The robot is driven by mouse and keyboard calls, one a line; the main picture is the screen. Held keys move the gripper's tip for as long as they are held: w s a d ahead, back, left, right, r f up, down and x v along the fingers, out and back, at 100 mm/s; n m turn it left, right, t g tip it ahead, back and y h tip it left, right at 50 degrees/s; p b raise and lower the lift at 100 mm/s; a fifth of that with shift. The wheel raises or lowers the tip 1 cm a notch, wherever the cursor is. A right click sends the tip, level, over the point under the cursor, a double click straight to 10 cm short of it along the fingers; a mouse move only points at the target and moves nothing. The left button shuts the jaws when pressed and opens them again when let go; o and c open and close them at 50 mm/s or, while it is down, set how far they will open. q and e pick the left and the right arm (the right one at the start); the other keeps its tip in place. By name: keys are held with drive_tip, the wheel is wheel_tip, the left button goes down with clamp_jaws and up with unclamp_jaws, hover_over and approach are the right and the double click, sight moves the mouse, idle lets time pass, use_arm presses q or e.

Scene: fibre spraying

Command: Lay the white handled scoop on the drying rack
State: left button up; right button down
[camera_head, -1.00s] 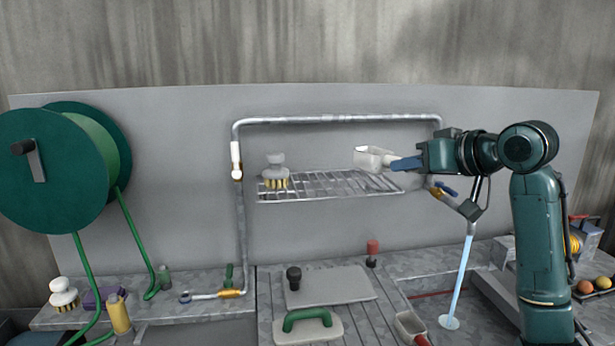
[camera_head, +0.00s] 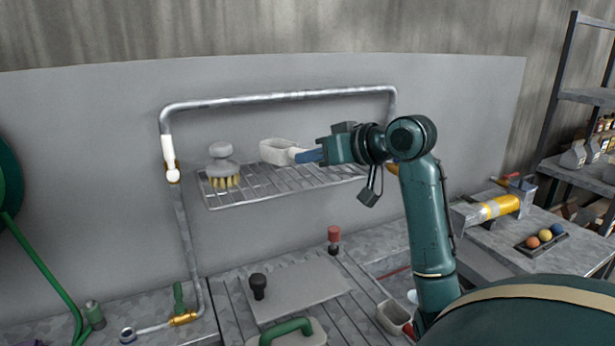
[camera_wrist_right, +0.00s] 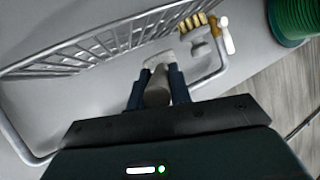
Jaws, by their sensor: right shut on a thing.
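The white scoop (camera_head: 279,151) is at the drying rack (camera_head: 240,198) on the wall, over its back middle part in the head view. I cannot tell whether it touches the wires. My right gripper (camera_head: 308,156) has its blue fingers shut on the scoop's handle, coming from the right. In the right wrist view the scoop (camera_wrist_right: 160,62) sticks out beyond the fingers (camera_wrist_right: 158,88), and the rack (camera_wrist_right: 85,52) runs beside it. My left gripper is not in view.
A grey-white brush (camera_head: 221,165) with yellow bristles stands on the rack's left end. A metal pipe (camera_head: 280,97) arches above the rack. The rack's front right is clear.

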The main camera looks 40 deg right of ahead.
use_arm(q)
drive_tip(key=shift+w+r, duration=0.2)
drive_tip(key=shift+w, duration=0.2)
use_arm(e)
wheel_tip(320, 180, down, 4)
drive_tip(key=shift+f, duration=0.2)
drive_tip(key=c, duration=1.3)
unclamp_jaws()
use_arm(q)
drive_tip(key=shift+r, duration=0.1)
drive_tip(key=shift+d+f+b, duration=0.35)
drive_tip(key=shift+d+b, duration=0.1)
drive_tip(key=shift+b, duration=0.65)
use_arm(e)
drive_tip(key=v, duration=1.2)
